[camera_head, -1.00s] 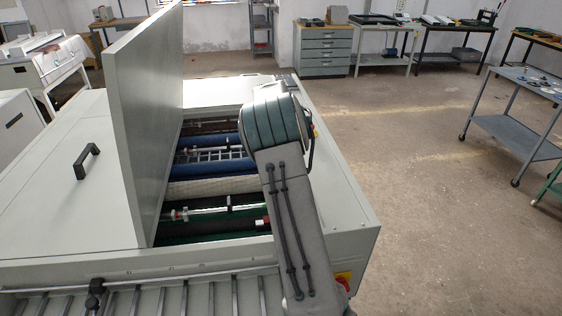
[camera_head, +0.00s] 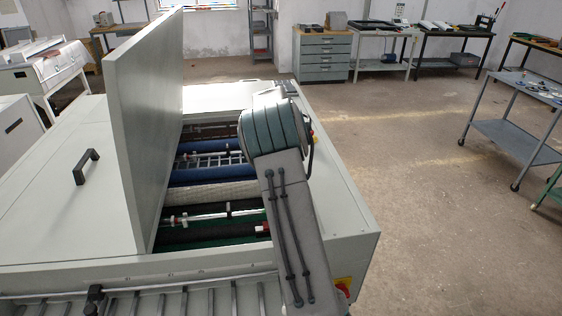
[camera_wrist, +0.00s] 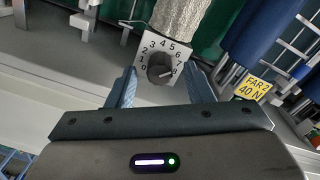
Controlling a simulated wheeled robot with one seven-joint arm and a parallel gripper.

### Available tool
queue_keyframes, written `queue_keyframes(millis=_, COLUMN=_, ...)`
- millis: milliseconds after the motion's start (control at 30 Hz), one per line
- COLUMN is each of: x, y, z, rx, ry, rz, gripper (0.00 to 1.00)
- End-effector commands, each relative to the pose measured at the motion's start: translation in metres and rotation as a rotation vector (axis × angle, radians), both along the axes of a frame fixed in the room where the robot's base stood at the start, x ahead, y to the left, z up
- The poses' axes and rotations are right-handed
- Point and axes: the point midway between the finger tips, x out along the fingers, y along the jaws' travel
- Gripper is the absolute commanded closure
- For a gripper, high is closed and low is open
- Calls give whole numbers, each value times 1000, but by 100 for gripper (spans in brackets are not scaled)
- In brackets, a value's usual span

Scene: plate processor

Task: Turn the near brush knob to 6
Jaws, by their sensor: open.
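In the wrist view, a dark round knob (camera_wrist: 159,66) sits on a pale square dial plate (camera_wrist: 147,45) with printed numbers around it. A small light mark on the knob's lower right points towards the high-number side; the figure there is too small to read. No label naming this knob is visible. My gripper (camera_wrist: 161,73) is open, with one blue finger on each side of the knob and a gap to it on both sides. In the head view, my arm reaches over the open plate processor (camera_head: 225,268), and its gripper is hidden.
A raised lid panel (camera_head: 150,115) stands left of the opening. Inside are blue rollers (camera_head: 195,178), rods and a pale roller. A yellow label (camera_wrist: 255,88) reading "FAR 2 40 N" is right of the knob. A red switch (camera_head: 343,286) is at the front corner.

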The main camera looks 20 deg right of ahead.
Motion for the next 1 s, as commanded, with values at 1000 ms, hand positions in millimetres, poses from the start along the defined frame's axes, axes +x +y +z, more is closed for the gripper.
queue_keyframes(millis=1000, x=4, y=0, z=138, rx=-1, ry=-1, rz=-1, gripper=53)
